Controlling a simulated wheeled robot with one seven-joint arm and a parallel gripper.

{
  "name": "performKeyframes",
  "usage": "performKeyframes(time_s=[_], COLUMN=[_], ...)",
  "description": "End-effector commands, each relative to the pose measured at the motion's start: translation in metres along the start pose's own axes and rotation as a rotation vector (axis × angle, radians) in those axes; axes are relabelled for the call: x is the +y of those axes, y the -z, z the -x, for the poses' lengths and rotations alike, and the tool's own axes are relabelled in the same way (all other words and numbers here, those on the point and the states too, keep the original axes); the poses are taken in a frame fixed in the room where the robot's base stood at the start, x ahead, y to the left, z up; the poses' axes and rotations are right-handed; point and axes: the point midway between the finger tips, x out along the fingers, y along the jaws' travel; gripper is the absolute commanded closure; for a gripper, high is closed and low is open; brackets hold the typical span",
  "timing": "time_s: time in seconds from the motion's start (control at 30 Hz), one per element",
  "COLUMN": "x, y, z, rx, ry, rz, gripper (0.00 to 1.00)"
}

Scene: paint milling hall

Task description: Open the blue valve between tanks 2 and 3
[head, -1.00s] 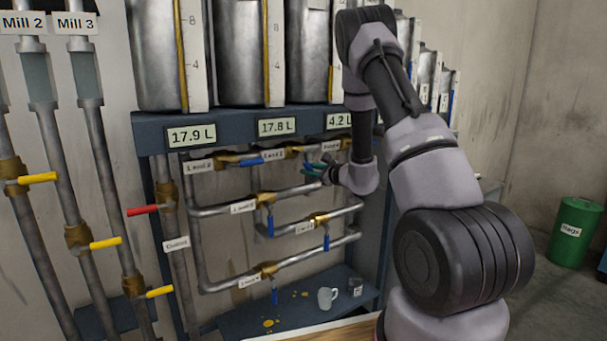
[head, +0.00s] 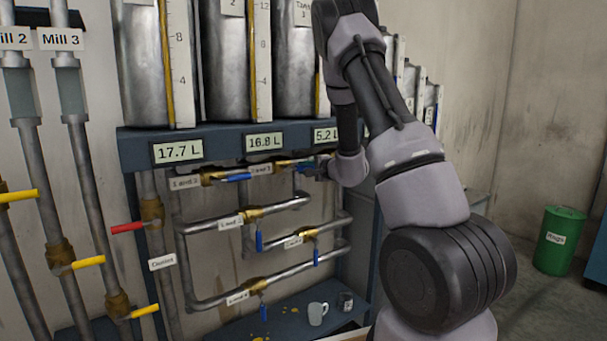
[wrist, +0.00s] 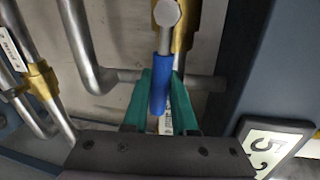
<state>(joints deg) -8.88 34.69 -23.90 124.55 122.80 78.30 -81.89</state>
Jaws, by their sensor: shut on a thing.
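The blue valve handle (wrist: 162,85) shows in the wrist view, below its round grey pivot and brass body (wrist: 184,30). My gripper (wrist: 160,98), with green fingers, is shut on this handle, one finger on each side. In the head view my gripper (head: 306,168) is at the right of the top pipe row, by the label that seems to read "2 and 3" (head: 262,169). My arm and fingers hide most of the handle there; it appears to lie along the pipe. Displays read 17.7 L (head: 178,151), 16.8 L (head: 264,142) and 5.2 L (head: 325,135), the last partly covered.
Another blue handle (head: 237,177) lies along the top pipe to the left. Lower pipes carry several hanging blue handles (head: 259,241). A red handle (head: 128,227) is further left. A mug (head: 317,313) and a can (head: 345,301) stand on the shelf below.

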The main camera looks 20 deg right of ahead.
Motion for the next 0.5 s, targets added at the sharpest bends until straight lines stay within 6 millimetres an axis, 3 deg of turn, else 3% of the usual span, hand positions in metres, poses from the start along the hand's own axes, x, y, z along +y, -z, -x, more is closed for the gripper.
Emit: performKeyframes(time_s=[0.5], x=[-0.0087], y=[-0.0001], z=[0.0017], rx=[0.023], ry=[0.002], rz=[0.111], gripper=[1.00])
